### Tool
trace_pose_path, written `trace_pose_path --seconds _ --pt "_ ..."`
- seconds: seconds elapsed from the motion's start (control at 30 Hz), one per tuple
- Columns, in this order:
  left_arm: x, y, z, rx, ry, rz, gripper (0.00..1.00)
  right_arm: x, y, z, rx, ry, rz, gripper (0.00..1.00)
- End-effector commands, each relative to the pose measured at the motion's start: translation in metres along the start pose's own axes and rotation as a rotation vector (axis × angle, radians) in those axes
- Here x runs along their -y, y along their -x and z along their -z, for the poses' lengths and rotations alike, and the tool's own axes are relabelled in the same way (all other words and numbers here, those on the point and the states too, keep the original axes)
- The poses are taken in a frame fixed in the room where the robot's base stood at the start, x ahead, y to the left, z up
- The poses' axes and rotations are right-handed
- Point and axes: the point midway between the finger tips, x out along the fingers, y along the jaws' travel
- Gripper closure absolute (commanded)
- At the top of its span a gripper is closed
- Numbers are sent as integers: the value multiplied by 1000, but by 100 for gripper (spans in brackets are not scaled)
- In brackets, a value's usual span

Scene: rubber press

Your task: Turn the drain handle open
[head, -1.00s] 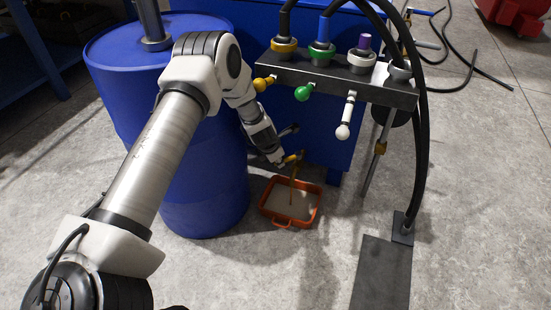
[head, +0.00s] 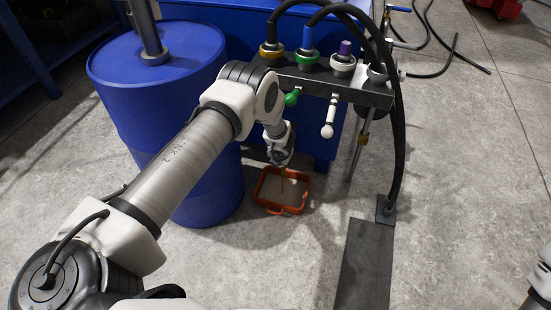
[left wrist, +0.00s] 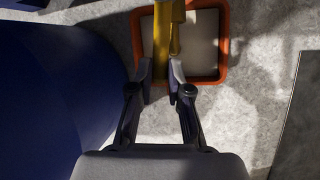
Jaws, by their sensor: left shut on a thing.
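The drain handle (left wrist: 175,38) is yellow and shows in the left wrist view beside a yellow upright piece, between and just beyond my fingertips. My left gripper (head: 281,160) is low beside the blue machine, above the orange tray, and is shut on the handle. It also shows in the left wrist view (left wrist: 160,75), where the finger pads hide part of the hold. In the head view, my wrist hides most of the handle. The orange tray (head: 284,210) sits on the floor under the drain. A thin brownish line runs down into it. My right gripper is out of view.
A blue drum (head: 165,130) stands close to the left of my left arm. A dark valve bar (head: 350,91) with green and white levers is above and right of the gripper. Black hoses (head: 397,150) hang to the right. A dark floor plate (head: 365,265) lies lower right.

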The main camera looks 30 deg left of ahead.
Motion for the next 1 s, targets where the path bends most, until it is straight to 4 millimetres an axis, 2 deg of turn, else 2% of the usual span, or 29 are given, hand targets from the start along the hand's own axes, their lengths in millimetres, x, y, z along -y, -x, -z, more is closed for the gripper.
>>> trace_pose_path --seconds 0.03,0.3,0.8,0.83,0.9,1.0 --pt "2 -2 -2 0 24 -9 100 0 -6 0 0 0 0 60" --pt "2 1 -3 -19 116 -45 100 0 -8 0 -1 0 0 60" --pt "2 2 -4 -23 135 -51 100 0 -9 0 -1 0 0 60" --pt "2 2 -4 -23 135 -51 79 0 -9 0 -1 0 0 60" --pt "3 2 -4 -23 135 -51 58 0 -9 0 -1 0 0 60" --pt "2 1 -3 -25 135 -51 58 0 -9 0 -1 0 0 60"
